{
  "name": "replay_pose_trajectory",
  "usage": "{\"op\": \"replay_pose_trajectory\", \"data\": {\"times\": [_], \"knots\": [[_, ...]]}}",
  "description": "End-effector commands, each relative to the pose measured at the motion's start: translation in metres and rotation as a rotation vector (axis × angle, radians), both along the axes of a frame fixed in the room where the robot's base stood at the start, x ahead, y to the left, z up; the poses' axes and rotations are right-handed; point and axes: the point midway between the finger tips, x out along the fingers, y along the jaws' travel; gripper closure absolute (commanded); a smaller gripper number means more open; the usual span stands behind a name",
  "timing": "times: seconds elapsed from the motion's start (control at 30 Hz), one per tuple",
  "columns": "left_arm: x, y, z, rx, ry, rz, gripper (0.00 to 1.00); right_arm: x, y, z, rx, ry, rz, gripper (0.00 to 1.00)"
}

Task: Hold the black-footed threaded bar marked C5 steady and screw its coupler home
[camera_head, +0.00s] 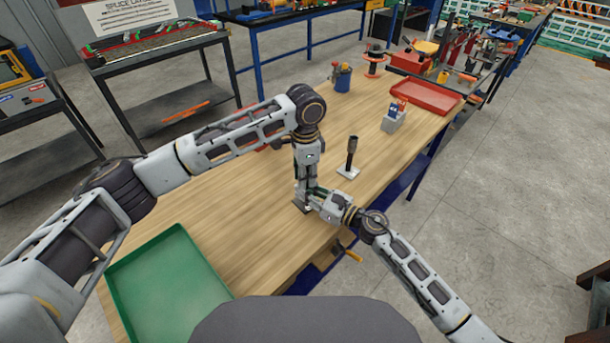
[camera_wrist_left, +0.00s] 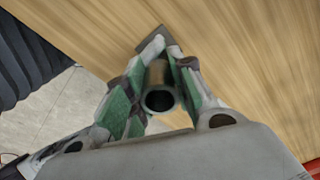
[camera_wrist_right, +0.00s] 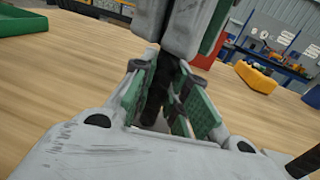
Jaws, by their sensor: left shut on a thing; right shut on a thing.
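A dark threaded bar (camera_wrist_right: 154,100) stands upright near the table's front edge; its dark foot (camera_head: 301,206) shows in the head view. No C5 mark is legible. A hollow, dark-rimmed coupler (camera_wrist_left: 159,100) is seen end-on in the left wrist view. My left gripper (camera_head: 309,186) points down from above and is shut on the coupler. My right gripper (camera_head: 317,197) comes in from the side, below the left one, and is shut on the bar. The fingers hide most of the bar and the coupler's lower end.
A second bar with a dark top (camera_head: 352,150) stands on a white foot behind the grippers. A green tray (camera_head: 172,285) lies front left, a red tray (camera_head: 425,96) far right. A blue cup (camera_head: 343,80) and a grey holder (camera_head: 393,121) stand further back.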

Motion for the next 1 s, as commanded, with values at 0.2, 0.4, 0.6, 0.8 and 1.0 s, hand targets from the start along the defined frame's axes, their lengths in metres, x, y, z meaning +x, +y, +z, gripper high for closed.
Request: {"op": "replay_pose_trajectory", "data": {"times": [0.2, 0.4, 0.6, 0.8, 1.0], "knots": [[0.001, 0.001, 0.0, 0.002, -0.003, -0.033, 0.74, 0.0, 0.0, 0.001, 0.001, -0.001, -0.001, 1.0], [0.001, 0.001, 0.0, 0.001, -0.002, -0.032, 0.54, 0.0, 0.0, 0.001, 0.001, -0.001, -0.001, 1.0], [0.001, 0.001, 0.0, 0.0, -0.001, -0.032, 0.54, 0.0, 0.0, 0.0, 0.0, -0.001, -0.001, 1.0], [0.001, 0.0, 0.005, 0.0, -0.001, -0.032, 0.54, 0.0, 0.0, 0.0, 0.001, -0.001, -0.001, 1.0], [0.001, 0.0, 0.022, 0.001, -0.002, -0.032, 0.54, 0.0, 0.0, 0.0, 0.001, -0.001, -0.001, 1.0]]}}
